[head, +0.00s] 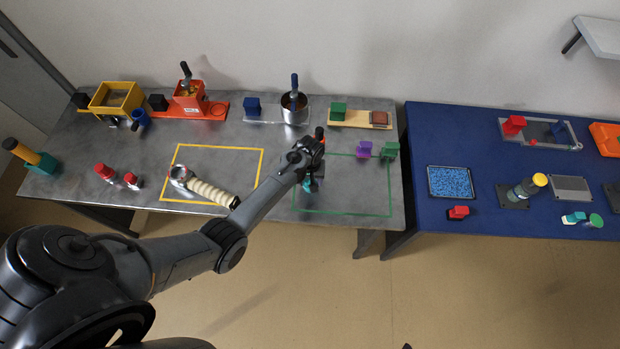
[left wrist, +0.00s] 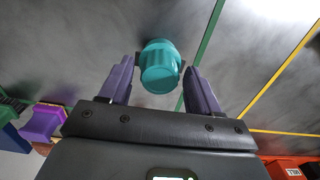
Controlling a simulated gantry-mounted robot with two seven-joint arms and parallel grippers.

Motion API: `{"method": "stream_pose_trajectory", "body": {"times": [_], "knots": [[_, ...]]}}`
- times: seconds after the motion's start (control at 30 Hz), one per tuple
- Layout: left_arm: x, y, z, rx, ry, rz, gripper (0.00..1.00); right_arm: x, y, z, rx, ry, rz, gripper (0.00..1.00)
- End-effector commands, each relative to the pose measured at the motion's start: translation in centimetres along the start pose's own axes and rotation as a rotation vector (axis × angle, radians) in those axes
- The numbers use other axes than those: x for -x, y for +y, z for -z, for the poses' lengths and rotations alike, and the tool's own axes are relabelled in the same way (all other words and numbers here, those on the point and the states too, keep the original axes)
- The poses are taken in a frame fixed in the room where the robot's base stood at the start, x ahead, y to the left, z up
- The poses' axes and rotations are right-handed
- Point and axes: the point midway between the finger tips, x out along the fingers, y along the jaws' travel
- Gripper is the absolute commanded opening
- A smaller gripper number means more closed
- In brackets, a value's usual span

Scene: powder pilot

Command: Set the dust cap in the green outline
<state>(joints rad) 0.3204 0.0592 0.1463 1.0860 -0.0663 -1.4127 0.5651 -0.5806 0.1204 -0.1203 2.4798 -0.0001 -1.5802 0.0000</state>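The dust cap is a teal round cap (left wrist: 160,68), seen in the left wrist view between the fingers of my left gripper (left wrist: 159,72). The fingers touch it on both sides, so the gripper is shut on it. In the head view a bit of teal shows just below my left gripper (head: 311,180), which hides most of the cap. The green outline (head: 345,213) is on the right part of the grey table. The gripper is over its left part. In the left wrist view a green line (left wrist: 205,45) runs close beside the cap.
A purple piece (head: 364,150) and a green piece (head: 390,150) stand at the outline's back right. A ribbed hose (head: 210,191) lies in the yellow outline (head: 262,165) to the left. A steel pot (head: 295,115) stands behind. The green outline's middle and front are clear.

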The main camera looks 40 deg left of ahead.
Motion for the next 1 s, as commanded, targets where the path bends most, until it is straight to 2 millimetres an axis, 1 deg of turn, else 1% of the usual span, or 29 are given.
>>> {"method": "stream_pose_trajectory", "body": {"times": [0.3,0.47,0.57,0.8,1.0], "knots": [[0.1,0.0,0.0,0.000,0.000,0.000,0.69,0.0,0.0,0.0,0.000,0.000,0.000,0.87],[0.9,0.0,0.0,0.000,0.001,-0.001,0.69,0.2,0.0,0.1,0.000,0.000,0.000,0.87],[2.1,0.1,0.0,0.000,0.001,-0.002,0.69,0.5,0.0,0.1,0.000,0.000,0.000,0.87],[6.5,0.1,0.0,0.001,0.002,-0.002,0.69,0.9,0.1,0.3,0.000,0.001,0.000,0.87],[9.8,0.0,0.0,0.001,0.002,-0.002,0.69,1.0,0.1,0.3,0.000,0.001,0.000,0.87]]}}
